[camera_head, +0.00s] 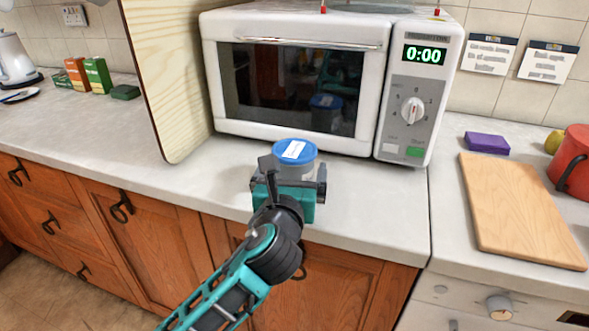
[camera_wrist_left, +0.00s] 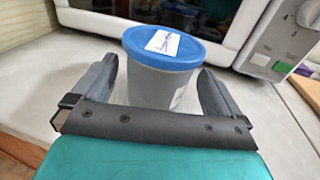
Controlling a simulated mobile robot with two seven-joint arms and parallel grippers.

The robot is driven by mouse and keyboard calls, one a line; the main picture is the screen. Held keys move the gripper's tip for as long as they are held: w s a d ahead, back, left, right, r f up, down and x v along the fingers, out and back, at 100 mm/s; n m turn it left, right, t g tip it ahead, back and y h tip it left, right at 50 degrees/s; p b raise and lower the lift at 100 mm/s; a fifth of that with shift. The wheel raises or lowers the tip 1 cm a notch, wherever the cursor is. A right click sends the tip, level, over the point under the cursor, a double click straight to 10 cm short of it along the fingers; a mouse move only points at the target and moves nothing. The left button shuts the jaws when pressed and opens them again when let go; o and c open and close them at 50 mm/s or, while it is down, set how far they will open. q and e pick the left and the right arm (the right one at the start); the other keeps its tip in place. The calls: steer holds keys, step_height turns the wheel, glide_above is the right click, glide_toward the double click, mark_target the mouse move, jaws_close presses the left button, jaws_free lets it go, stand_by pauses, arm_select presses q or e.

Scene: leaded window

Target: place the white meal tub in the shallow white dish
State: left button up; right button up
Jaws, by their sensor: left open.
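The meal tub (camera_head: 295,158) is a pale, greyish-white tub with a blue lid and a white label. It stands upright on the counter in front of the microwave. My left gripper (camera_head: 288,180) is open around the tub, its lower part hidden in the head view. In the left wrist view the tub (camera_wrist_left: 163,72) stands between the two fingers of the left gripper (camera_wrist_left: 158,88), with a gap visible on both sides. My right gripper is not in view.
A white microwave (camera_head: 300,80) with its door closed stands behind the tub. An upright wooden panel (camera_head: 165,80) stands to its left. A cutting board (camera_head: 520,210), a purple block (camera_head: 487,143) and a red pot (camera_head: 575,165) are on the right. The left counter's front is clear.

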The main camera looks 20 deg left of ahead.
arm_select(q)
steer(key=shift+w+a+f, duration=0.1)
steer(key=shift+w, duration=0.6)
steer(key=c, duration=1.1)
steer(key=shift+r, duration=0.2)
steer(key=c, duration=0.3)
